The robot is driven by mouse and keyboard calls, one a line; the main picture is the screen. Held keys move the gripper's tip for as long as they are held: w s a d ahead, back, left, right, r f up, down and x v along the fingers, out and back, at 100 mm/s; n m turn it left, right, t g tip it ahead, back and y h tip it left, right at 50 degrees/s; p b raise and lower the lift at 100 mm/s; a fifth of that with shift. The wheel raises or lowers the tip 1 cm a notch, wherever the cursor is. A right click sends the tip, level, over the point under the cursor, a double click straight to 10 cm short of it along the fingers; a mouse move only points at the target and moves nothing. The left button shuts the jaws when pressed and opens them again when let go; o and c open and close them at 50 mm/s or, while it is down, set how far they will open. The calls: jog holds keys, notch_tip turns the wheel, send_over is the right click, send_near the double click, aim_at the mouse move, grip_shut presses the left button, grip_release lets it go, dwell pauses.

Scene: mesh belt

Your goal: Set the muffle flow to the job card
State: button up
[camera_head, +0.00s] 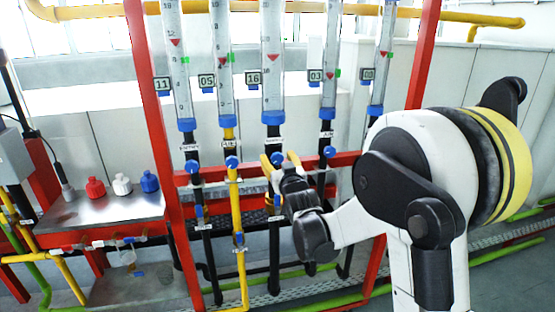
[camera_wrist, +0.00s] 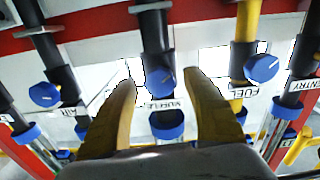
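The muffle flow tube (camera_head: 273,60) is the middle one of the row, with a red pointer inside and a small display (camera_head: 254,78) that seems to read 16. Below it is a blue knob (camera_head: 277,158), which also shows in the wrist view (camera_wrist: 160,82) above a label reading MUFFLE, partly hidden. My gripper (camera_head: 280,160) is at this knob. In the wrist view its two yellow fingers (camera_wrist: 160,85) are apart, one on each side of the knob, with visible gaps. I cannot tell whether either touches it. I cannot make out a job card.
A fuel knob (camera_head: 232,162) and an air knob (camera_wrist: 44,94) flank the muffle knob closely. Other tubes show 11, 05, 03 and 00. A red frame (camera_head: 420,55) surrounds the panel. A metal shelf (camera_head: 95,212) at left holds red, white and blue items.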

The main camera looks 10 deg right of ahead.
jog(key=c, duration=1.1)
jog(key=shift+n, duration=0.4)
jog(key=o, duration=1.2)
jog(key=s, duration=1.2)
